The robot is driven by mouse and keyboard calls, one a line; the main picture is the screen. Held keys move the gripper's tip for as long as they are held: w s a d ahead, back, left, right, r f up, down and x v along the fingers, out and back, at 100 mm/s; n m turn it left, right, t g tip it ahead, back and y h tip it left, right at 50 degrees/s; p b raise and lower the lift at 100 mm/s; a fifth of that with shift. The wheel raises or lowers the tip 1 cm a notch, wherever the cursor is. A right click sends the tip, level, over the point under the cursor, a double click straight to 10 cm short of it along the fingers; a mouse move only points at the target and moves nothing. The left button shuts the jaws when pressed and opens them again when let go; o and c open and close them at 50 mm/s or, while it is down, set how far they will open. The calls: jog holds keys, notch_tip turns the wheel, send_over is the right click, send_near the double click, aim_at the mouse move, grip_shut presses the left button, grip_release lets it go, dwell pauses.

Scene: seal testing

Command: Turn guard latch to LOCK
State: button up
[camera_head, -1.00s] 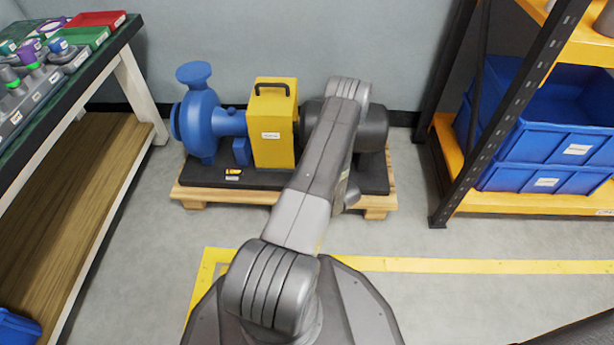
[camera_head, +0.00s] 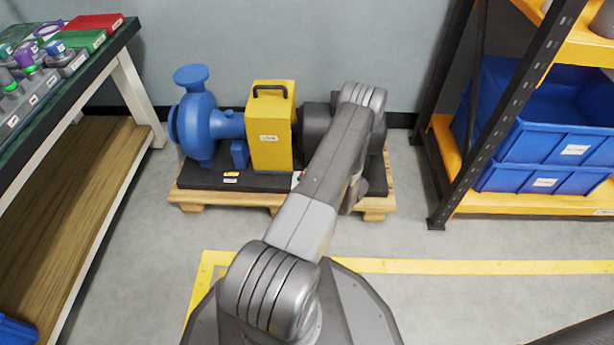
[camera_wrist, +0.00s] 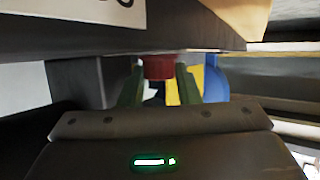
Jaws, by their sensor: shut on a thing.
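In the wrist view a red knob-like part (camera_wrist: 160,67), which I take to be the guard latch handle, sits between the two green fingers of my gripper (camera_wrist: 159,88). The fingers are shut on it from both sides. Its position mark cannot be read. In the head view the yellow guard (camera_head: 270,150) stands upright between the blue pump (camera_head: 205,125) and the dark motor (camera_head: 315,122). My gripper is hidden behind my arm in the head view.
The pump set stands on a wooden pallet (camera_head: 230,198) against the wall. A workbench (camera_head: 145,85) is at the left. A shelf rack (camera_head: 500,125) with blue bins (camera_head: 545,140) is at the right.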

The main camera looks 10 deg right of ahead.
jog(key=o, duration=1)
jog(key=shift+c, duration=0.2)
jog(key=shift+w+m+t, duration=0.1)
jog(key=shift+m+t, duration=0.2)
